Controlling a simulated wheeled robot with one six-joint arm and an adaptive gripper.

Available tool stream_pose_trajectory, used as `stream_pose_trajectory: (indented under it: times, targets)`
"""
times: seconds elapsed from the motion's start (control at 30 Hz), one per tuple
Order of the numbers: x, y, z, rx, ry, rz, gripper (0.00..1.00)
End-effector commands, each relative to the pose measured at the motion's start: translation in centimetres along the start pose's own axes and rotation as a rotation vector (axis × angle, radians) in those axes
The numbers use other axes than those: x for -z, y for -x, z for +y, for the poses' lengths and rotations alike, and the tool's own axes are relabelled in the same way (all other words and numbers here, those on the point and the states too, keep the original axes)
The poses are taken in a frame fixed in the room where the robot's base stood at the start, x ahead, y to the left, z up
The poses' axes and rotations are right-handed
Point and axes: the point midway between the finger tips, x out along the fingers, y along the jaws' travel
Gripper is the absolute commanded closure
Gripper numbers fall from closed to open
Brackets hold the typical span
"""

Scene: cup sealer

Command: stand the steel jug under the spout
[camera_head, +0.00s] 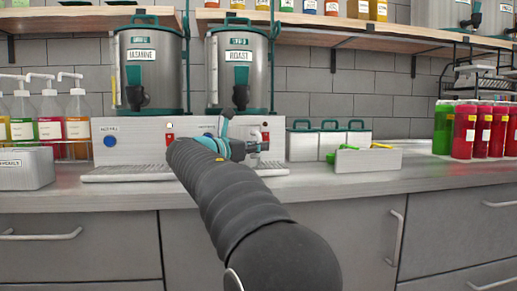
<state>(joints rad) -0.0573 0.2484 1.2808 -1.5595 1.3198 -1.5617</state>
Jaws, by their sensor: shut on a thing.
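My gripper (250,148) is at the end of my dark, ribbed arm, in front of the right part of the white dispenser base. My teal and black wrist hides most of it, and it is shut. The steel jug is not clearly visible; the thing in the jaws is hidden behind my wrist. Two steel urns stand above the base, labelled JASMINE (160,70) and ROAST (262,70). Each has a black spout, on the left urn (137,98) and on the right urn (240,97). The white base (130,135) has a blue knob and red switches.
A slatted drip tray (125,174) lies before the base on the grey counter (430,176). Syrup pump bottles (78,125) stand left. Lidded white containers (303,145) and a low white bin (370,160) stand right. Red bottles (465,132) stand far right, beneath a shelf (330,32).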

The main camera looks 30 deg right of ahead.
Motion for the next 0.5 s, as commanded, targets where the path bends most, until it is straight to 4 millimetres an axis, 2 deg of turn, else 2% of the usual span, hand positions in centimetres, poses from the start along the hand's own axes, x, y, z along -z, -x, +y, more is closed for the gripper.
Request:
stream_pose_trajectory:
  times: [0.33,0.37,0.4,0.43,0.5]
  targets:
    - [0.14,0.04,-0.06,0.0,-0.002,-0.002,1.0]
    - [0.16,0.03,-0.03,0.0,-0.001,-0.001,0.79]
    - [0.15,0.03,-0.03,0.0,-0.001,-0.001,0.69]
    - [0.16,0.03,-0.03,0.0,-0.001,-0.001,0.61]
    - [0.15,0.03,-0.03,0.0,-0.001,-0.001,0.61]
